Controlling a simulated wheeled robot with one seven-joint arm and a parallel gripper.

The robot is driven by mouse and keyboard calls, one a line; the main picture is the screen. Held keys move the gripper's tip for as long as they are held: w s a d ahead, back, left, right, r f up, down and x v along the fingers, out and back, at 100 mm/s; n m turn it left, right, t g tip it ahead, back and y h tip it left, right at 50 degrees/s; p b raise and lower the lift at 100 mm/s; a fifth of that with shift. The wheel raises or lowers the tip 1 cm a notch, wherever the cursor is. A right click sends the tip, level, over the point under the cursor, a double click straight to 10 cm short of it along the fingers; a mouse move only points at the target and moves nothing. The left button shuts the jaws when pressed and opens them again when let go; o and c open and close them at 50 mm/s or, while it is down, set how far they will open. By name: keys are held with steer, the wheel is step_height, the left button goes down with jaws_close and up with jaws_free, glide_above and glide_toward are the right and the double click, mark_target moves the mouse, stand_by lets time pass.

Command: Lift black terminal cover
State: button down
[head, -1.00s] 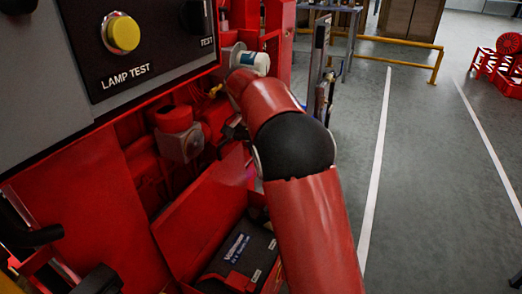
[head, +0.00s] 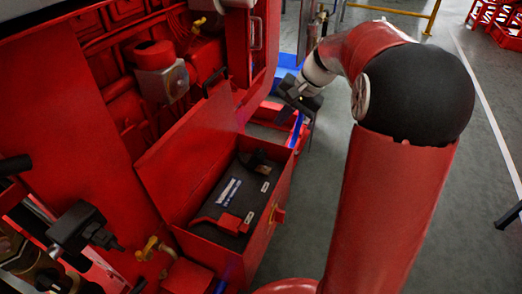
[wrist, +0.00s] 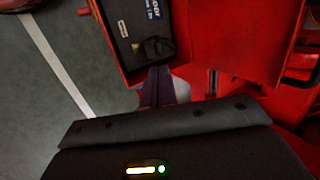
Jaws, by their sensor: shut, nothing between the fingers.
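The black terminal cover (head: 258,162) sits at the far end of a dark battery (head: 235,195) inside an open red box. In the wrist view it is a small dark lump (wrist: 153,47) on the battery top, near the box's lower edge. My gripper (head: 303,108) is beyond the box's far right corner in the head view, apart from the cover. In the wrist view the gripper's fingers (wrist: 157,88) are together, empty, and just outside the box wall. A red terminal cover (head: 226,223) lies at the battery's near end.
The red box (head: 283,185) has an upright red lid (head: 185,150) on its left, against the red engine (head: 120,80). A brass-coloured valve (head: 153,247) stands in front of it. Red panels rise behind. Grey floor on the right is open.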

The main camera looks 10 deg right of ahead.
mark_target(260, 151)
steer(key=w+a+f, duration=0.1)
steer(key=f, duration=0.3)
steer(key=w+a+f+t+b, duration=0.1)
steer(key=a+f, duration=0.1)
steer(key=f, duration=0.2)
steer(key=w+a+f+t+b, duration=0.1)
steer(key=a+f, duration=0.1)
steer(key=f, duration=0.2)
steer(key=shift+w+f+m+y, duration=0.2)
steer(key=shift+w+m+y, duration=0.05)
steer(key=shift+m+y, duration=0.05)
steer(key=shift+r, duration=0.1)
steer(key=shift+a+r+p, duration=0.1)
steer(key=shift+r+p, duration=0.05)
steer(key=shift+p, duration=0.5)
steer(key=shift+w+a, duration=0.1)
steer(key=shift+w, duration=0.05)
